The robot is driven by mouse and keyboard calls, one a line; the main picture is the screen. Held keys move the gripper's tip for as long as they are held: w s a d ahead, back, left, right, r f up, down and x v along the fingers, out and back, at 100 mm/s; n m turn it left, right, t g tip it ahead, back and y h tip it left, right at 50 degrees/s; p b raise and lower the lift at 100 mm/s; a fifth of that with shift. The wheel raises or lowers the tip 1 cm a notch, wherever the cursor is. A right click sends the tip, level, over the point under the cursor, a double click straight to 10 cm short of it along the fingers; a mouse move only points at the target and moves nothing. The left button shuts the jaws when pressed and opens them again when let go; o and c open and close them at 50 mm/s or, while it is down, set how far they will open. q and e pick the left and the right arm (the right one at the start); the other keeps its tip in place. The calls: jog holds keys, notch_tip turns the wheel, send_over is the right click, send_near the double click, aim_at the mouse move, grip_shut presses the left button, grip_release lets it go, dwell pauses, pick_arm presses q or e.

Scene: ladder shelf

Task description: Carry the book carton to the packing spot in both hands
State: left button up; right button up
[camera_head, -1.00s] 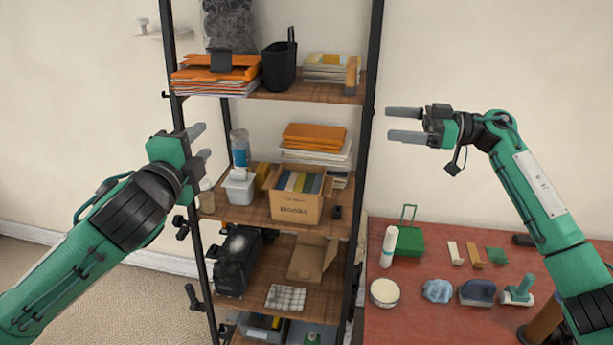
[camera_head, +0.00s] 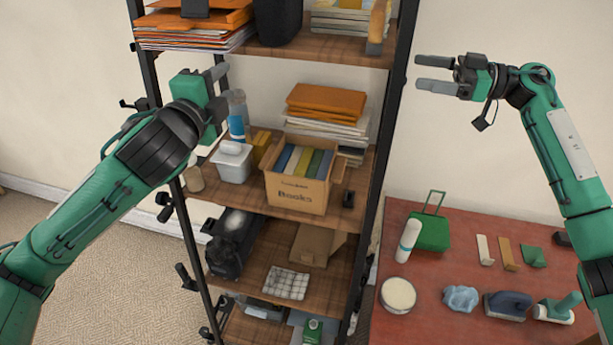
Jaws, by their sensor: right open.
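The book carton (camera_head: 297,196) is an open brown cardboard box marked "Books", with several upright books inside. It stands on the middle board (camera_head: 240,197) of the ladder shelf. My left gripper (camera_head: 220,88) is up and to the left of the carton, apart from it, by the left side of the shelf. Its two fingers look spread, with nothing seen between them. My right gripper (camera_head: 436,74) is open and empty to the right of the shelf, above the red table and higher than the carton. I cannot tell which place is the packing spot.
A white tub (camera_head: 232,165) and a bottle (camera_head: 237,115) stand left of the carton; orange boxes (camera_head: 326,102) on papers lie behind it. The shelf's right post (camera_head: 390,120) stands between carton and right gripper. The red table (camera_head: 430,275) holds several items.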

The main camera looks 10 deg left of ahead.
pick_arm(q)
jog(key=f, duration=0.1)
jog(key=b, duration=2.9)
send_near(262, 168)
jog(key=s, duration=0.2)
jog(key=shift+a+f, duration=0.15)
jog(key=shift+a, duration=0.05)
pick_arm(e)
notch_tip(262, 168, down, 30)
jog(key=shift+r, duration=0.25)
jog(key=shift+s, duration=0.1)
pick_arm(q)
jog(key=w, duration=0.4)
jog(key=w+d, duration=0.1)
jog(key=w, duration=0.4)
jog(key=w+d, duration=0.1)
jog(key=w, duration=0.3)
jog(key=shift+w, duration=0.35)
pick_arm(e)
jog(key=a, duration=0.4)
jog(key=w+a, duration=0.1)
jog(key=a, duration=0.4)
jog(key=w+a, duration=0.1)
jog(key=a, duration=0.3)
jog(key=shift+a, duration=0.35)
